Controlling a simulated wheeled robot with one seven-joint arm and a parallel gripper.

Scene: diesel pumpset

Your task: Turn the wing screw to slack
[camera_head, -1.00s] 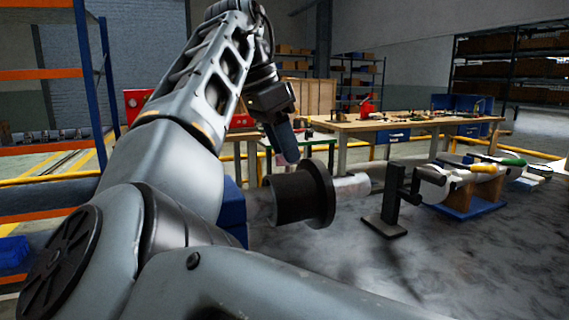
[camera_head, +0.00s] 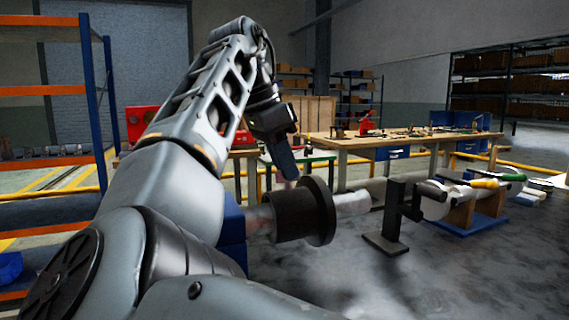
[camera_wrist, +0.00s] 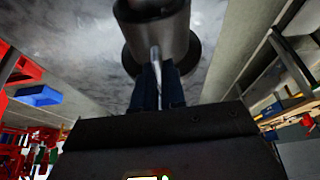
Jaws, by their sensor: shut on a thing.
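My gripper (camera_head: 288,178) reaches down to the top of a dark cylinder with a wide flange (camera_head: 322,212). In the wrist view my gripper (camera_wrist: 158,88) has its two dark fingers close together around a thin, pale metal piece (camera_wrist: 155,66). This piece looks like the wing screw, and it stands against the dark cylinder (camera_wrist: 158,28). Its lower part is hidden between the fingers. In the head view the wing screw cannot be made out behind the fingertips.
A pale shaft (camera_head: 352,203) runs right from the flange towards a black upright stand (camera_head: 390,220). Tools with yellow and green handles lie on a wood and blue stand (camera_head: 462,212). A workbench (camera_head: 400,143) stands behind. An orange and blue rack (camera_head: 50,90) is at left.

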